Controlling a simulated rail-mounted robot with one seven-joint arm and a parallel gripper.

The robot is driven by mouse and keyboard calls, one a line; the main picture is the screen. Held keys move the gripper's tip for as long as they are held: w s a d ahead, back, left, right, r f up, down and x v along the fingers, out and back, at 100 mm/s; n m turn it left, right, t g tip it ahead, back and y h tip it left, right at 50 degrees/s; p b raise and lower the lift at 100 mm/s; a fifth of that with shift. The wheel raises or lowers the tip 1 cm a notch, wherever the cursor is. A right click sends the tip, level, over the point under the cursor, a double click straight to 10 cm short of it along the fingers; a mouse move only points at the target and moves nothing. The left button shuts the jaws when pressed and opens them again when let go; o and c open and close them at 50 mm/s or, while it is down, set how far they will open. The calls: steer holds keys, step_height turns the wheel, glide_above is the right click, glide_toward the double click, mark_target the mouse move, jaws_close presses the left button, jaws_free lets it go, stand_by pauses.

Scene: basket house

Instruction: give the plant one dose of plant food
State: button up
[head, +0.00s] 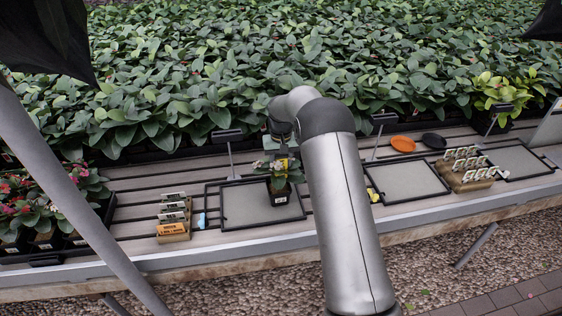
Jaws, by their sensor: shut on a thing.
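A small plant with green leaves and a few pale flowers stands in a dark square pot (280,196) with a white label. The pot stands upright on the left grey framed mat (242,207). My gripper (283,152) is just above and behind the plant's leaves, pointing down, partly hidden by my arm. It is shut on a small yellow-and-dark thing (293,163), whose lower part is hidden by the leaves. I cannot tell whether this is the plant food, or whether it touches the plant.
A wooden block with label tags (173,226) and a small light-blue thing (202,221) stand left of the mat. To the right are another framed mat (412,179), orange (403,144) and black (434,141) discs, and a tag rack (466,178). Potted flowers (45,221) fill the left end.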

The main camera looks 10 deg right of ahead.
steer(key=shift+f+b, duration=0.35)
steer(key=shift+f, duration=0.2)
stand_by(1.1)
steer(key=shift+r, duration=0.1)
steer(key=shift+r+p, duration=1.7)
steer(key=shift+r, duration=1.75)
